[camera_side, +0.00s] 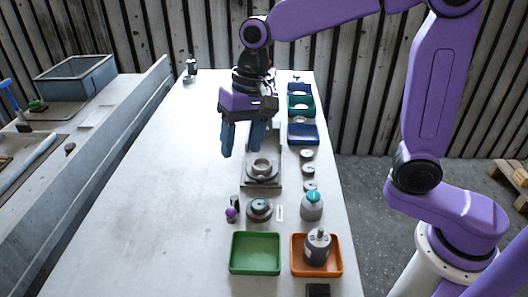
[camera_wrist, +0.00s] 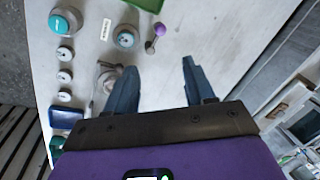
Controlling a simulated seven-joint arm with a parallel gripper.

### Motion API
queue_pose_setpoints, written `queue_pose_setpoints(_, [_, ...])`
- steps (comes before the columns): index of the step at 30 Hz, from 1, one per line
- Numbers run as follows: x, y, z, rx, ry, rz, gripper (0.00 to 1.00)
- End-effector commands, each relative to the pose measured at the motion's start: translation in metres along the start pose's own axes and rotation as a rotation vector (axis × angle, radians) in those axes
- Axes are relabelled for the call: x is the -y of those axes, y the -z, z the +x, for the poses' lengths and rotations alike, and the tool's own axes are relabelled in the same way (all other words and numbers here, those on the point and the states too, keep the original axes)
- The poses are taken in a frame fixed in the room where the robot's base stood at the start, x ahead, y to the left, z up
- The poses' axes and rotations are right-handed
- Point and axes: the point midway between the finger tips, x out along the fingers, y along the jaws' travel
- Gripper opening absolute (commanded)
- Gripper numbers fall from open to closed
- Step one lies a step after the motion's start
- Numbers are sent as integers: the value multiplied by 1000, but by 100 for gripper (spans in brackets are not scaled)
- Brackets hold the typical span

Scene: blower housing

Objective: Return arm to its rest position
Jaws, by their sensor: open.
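My gripper (camera_side: 243,139) hangs above the table, behind and a little left of the grey fixture. In the wrist view its two blue fingers (camera_wrist: 160,82) are spread apart with nothing between them. The grey fixture with a round housing (camera_side: 262,169) stands on the table at the middle. It also shows in the wrist view (camera_wrist: 107,76), left of the fingers and partly hidden by one of them. My arm reaches in from the right, above the table.
A green tray (camera_side: 255,253) and an orange tray (camera_side: 296,270) holding a grey motor-like part (camera_side: 317,246) lie at the front. The table's left side is clear.

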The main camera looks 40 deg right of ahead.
Motion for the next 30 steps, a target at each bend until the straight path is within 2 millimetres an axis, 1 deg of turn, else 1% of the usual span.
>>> queue_pose_setpoints(5, [-16, -16, 1, 9, -17, -123, 54])
queue_pose_setpoints(11, [-45, -43, 4, 24, -43, -323, 54])
queue_pose_setpoints(20, [-94, -88, 6, 48, -77, -623, 54])
queue_pose_setpoints(30, [-157, -142, 10, 77, -112, -967, 54])
